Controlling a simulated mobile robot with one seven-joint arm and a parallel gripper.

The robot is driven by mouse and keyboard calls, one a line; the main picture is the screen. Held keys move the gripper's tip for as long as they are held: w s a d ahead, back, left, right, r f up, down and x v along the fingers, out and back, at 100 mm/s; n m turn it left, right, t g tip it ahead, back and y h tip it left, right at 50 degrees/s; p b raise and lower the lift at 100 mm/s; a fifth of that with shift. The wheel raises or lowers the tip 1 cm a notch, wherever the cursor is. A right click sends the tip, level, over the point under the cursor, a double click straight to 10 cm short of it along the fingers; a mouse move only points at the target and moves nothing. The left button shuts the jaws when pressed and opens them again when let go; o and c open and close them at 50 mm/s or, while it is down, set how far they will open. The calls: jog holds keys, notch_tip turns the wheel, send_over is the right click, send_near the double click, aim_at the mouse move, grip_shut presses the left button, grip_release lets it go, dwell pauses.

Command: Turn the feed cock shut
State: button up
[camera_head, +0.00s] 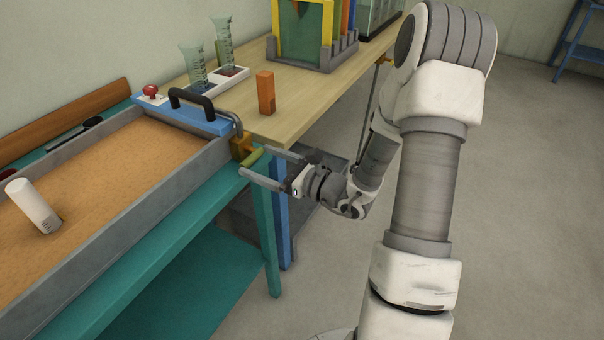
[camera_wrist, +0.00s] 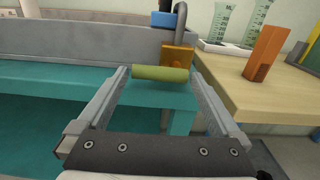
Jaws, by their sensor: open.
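The feed cock appears to be the small ochre-orange valve body (camera_head: 242,148) at the near right corner of the sand-filled flume. Its olive-green lever handle (camera_head: 252,158) sticks out on the side facing my gripper. In the wrist view the valve body (camera_wrist: 177,58) sits under a grey bent pipe, and the handle (camera_wrist: 160,74) lies roughly level, crosswise. My gripper (camera_head: 256,161) is open and empty, its fingertips to either side of the handle's ends. In the wrist view the gripper (camera_wrist: 158,73) spans slightly more than the handle's length. I cannot tell whether either finger touches it.
The flume's grey wall (camera_head: 150,208) and teal frame lie left. A wooden bench (camera_head: 300,110) carries an orange block (camera_head: 266,92), measuring cylinders (camera_head: 193,66) and a coloured frame. A red knob (camera_head: 151,90) and black handle sit by the flume end. The floor right is open.

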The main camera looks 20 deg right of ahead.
jog(key=p+v, duration=0.2)
jog(key=v, duration=1.2)
jog(key=shift+s, duration=0.2)
jog(key=shift+d, duration=0.15)
